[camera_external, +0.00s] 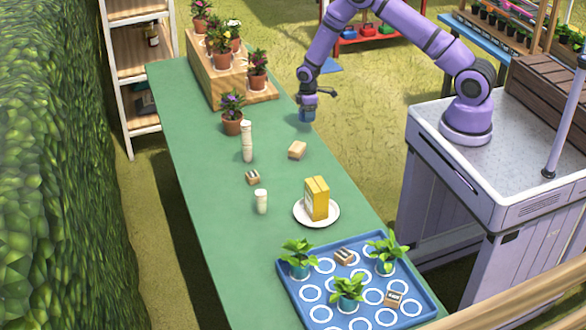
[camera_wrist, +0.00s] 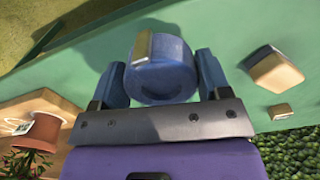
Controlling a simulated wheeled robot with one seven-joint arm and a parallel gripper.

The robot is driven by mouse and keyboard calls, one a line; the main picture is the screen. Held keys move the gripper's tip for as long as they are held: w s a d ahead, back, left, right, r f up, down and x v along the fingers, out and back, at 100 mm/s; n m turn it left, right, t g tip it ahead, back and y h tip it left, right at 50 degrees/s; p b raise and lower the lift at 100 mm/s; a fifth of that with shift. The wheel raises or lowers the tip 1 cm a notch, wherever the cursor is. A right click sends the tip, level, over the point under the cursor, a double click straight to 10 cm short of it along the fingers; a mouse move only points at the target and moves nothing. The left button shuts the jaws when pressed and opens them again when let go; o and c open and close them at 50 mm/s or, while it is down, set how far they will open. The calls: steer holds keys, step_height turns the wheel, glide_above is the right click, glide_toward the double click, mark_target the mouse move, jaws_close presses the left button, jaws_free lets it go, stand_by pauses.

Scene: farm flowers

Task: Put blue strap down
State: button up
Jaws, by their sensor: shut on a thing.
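The blue strap is a rolled blue piece with a small tan buckle on top; it shows in the wrist view (camera_wrist: 165,72) between my two fingers. My gripper (camera_wrist: 163,85) is shut on it from both sides. In the external view my gripper (camera_external: 307,108) hangs over the table's right edge region, near the far end, with the blue strap (camera_external: 307,117) under it. I cannot tell whether the strap touches the green table (camera_external: 190,130) or is slightly above it.
A wooden block (camera_external: 297,150), small tan pieces (camera_external: 253,177), a stack of pale cups (camera_external: 247,142) and a potted flower (camera_external: 232,114) stand nearby. A plate (camera_external: 301,217) with a yellow box (camera_external: 316,198) and a blue tray (camera_external: 300,295) with plants are nearer the front.

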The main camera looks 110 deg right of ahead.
step_height(320, 180, up, 10)
steer(key=shift+r, duration=0.15)
steer(key=w+a+n, duration=0.5)
steer(key=w+a, duration=0.4)
steer(key=w, duration=0.5)
steer(key=n, duration=1.2)
glide_above(262, 237)
step_height(262, 237, down, 11)
steer(key=shift+a+f, duration=0.1)
steer(key=shift+f, duration=1.95)
steer(key=shift+f, duration=0.1)
steer(key=o, duration=1)
